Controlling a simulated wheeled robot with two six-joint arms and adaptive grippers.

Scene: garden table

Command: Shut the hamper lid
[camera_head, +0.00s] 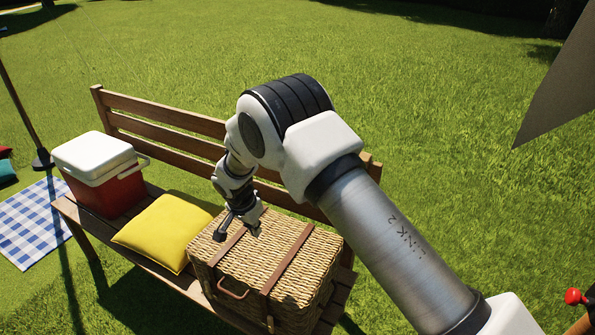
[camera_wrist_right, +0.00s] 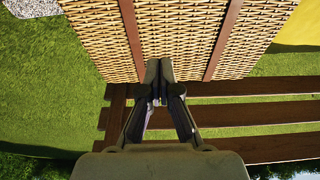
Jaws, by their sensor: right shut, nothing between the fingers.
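The wicker hamper (camera_head: 240,296) stands on the bench with two brown leather straps across it. Its lid (camera_head: 272,258) lies flat over the body, and I see no gap along the front edge. My right gripper (camera_head: 240,224) is over the lid's back left part in the head view, pointing down. In the right wrist view its fingers (camera_wrist_right: 159,70) are together and empty, close to the wicker (camera_wrist_right: 172,35) between the two straps. I cannot tell whether the fingertips touch it. My left gripper is not in view.
The wooden bench (camera_head: 165,143) has a slatted back behind the hamper. A yellow cushion (camera_head: 165,232) lies left of the hamper, and a red cooler with a white lid (camera_head: 95,155) stands farther left. A checked blanket (camera_head: 30,226) is on the grass. A grey panel edge (camera_head: 565,90) shows at upper right.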

